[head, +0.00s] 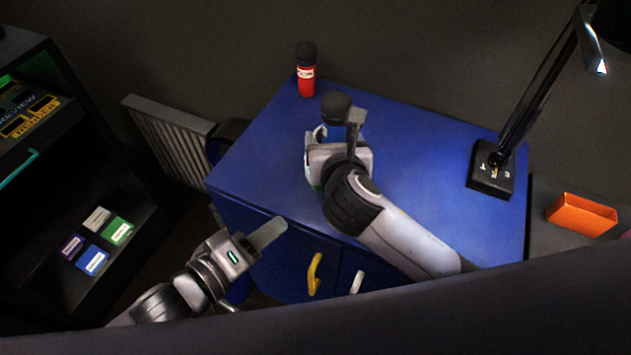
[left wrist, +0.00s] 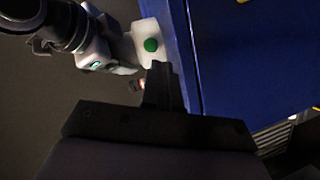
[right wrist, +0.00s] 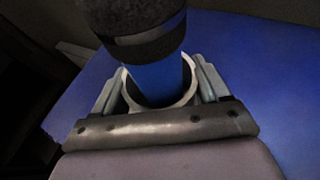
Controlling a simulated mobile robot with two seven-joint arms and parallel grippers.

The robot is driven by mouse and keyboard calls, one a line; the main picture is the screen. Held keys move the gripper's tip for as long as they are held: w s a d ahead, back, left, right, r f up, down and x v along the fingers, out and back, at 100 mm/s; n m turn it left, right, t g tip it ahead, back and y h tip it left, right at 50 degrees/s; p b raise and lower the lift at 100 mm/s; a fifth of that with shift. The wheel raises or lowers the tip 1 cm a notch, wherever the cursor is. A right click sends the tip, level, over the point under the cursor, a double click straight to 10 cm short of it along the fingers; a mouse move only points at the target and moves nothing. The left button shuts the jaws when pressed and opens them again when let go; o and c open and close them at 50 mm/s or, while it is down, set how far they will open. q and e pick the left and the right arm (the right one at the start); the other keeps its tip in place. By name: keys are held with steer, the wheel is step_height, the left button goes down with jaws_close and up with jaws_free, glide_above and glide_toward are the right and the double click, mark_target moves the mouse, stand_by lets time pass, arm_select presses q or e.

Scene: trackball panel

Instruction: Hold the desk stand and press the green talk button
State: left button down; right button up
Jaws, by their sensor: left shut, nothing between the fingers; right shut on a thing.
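A white desk stand (left wrist: 146,34) with a round green button (left wrist: 151,45) shows beyond my left fingertips in the left wrist view. It stands on the blue cabinet top, near the edge. My right gripper (right wrist: 158,105) is shut on the stand; its white ring (right wrist: 127,92) surrounds a blue microphone (right wrist: 158,75) with a dark foam head. In the head view the foam head (head: 336,108) shows above my right gripper (head: 332,145), which hides most of the stand. My left gripper (head: 275,231) is shut and empty, beside the cabinet's front edge, apart from the stand.
A red bottle-shaped thing with a black top (head: 306,75) stands at the cabinet's back corner. A black-based lamp-like arm (head: 491,178) stands at the right of the blue cabinet top (head: 430,135). An orange box (head: 582,214) lies further right. Yellow (head: 314,273) and white handles jut from the front.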

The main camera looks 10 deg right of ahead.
arm_select(q)
step_height(320, 180, down, 5)
steer(key=s+m+t+y, duration=0.1)
steer(key=s+m+y, duration=0.2)
steer(key=m, duration=2.1)
steer(key=s+r+m+t, duration=0.1)
steer(key=m, duration=0.6)
steer(key=s+r+m+t+h, duration=0.1)
steer(key=m, duration=0.7)
steer(key=s+r+m+t, duration=0.1)
steer(key=m+t, duration=0.1)
steer(key=m, duration=0.5)
steer(key=shift+s+a+r, duration=0.15)
steer(key=shift+a+r, duration=0.15)
steer(key=shift+r, duration=0.1)
